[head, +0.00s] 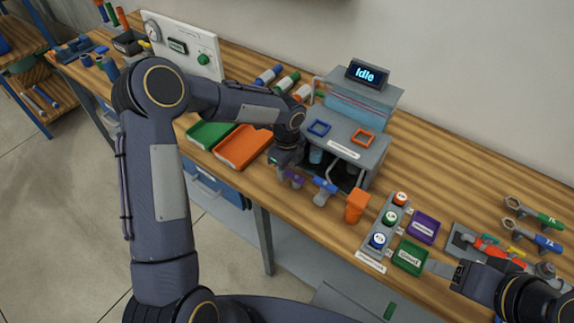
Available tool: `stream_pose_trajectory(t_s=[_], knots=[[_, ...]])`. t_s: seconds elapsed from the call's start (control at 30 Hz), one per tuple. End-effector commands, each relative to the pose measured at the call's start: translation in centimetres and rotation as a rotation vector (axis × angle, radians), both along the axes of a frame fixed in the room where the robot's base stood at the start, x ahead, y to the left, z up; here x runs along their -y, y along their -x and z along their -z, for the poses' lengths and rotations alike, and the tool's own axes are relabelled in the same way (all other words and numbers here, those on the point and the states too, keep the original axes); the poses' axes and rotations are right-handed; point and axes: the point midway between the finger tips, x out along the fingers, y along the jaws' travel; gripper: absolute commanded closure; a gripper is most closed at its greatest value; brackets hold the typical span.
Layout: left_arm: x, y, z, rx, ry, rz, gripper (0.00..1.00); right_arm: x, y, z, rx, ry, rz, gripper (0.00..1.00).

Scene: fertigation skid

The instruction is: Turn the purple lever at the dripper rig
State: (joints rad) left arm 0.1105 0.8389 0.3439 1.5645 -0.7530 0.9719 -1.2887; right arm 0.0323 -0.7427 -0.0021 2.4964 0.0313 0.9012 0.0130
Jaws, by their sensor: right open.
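The dripper rig (357,140) is a grey machine on the bench, with a display reading "Idle" on top. The purple lever (294,180) is low on its front left, partly hidden by my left gripper (284,168). My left gripper points down right at the purple lever; I cannot tell whether its fingers touch it or are open. A blue lever (323,187) is just to the right. My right gripper (452,273) is open at the lower right, near the bench's front edge, away from the rig.
Green (211,132) and orange (243,147) trays lie left of the rig. An orange container (356,205) stands near the front edge to its right. Further right are a button panel (384,224), purple and green trays, and several tools.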

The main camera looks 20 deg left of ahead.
Motion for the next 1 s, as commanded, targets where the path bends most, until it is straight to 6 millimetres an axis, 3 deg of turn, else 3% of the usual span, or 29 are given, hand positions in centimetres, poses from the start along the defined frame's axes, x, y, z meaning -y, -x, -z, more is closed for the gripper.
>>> stream_pose_trajectory(t_s=[0.2, 0.5, 0.67, 0.8, 1.0], knots=[[0.0, 0.0, 0.1, -0.001, 0.000, -0.001, 0.61, 0.0, 0.0, 0.0, 0.000, 0.000, 0.000, 0.47], [0.0, 0.0, 0.0, -0.001, 0.000, -0.001, 1.00, 0.0, 0.0, 0.0, 0.000, 0.000, 0.000, 0.47], [-0.1, 0.1, 0.3, 0.001, -0.002, -0.041, 1.00, 0.0, 0.0, 0.8, 0.000, 0.000, 0.000, 0.47], [-0.2, 0.6, 0.5, 0.004, -0.002, -0.210, 1.00, 0.0, 0.0, 2.8, 0.000, 0.000, 0.000, 0.47], [-0.2, 1.1, 0.1, 0.001, 0.000, -0.350, 1.00, 0.0, 0.0, 3.4, 0.000, 0.000, 0.000, 0.47]])
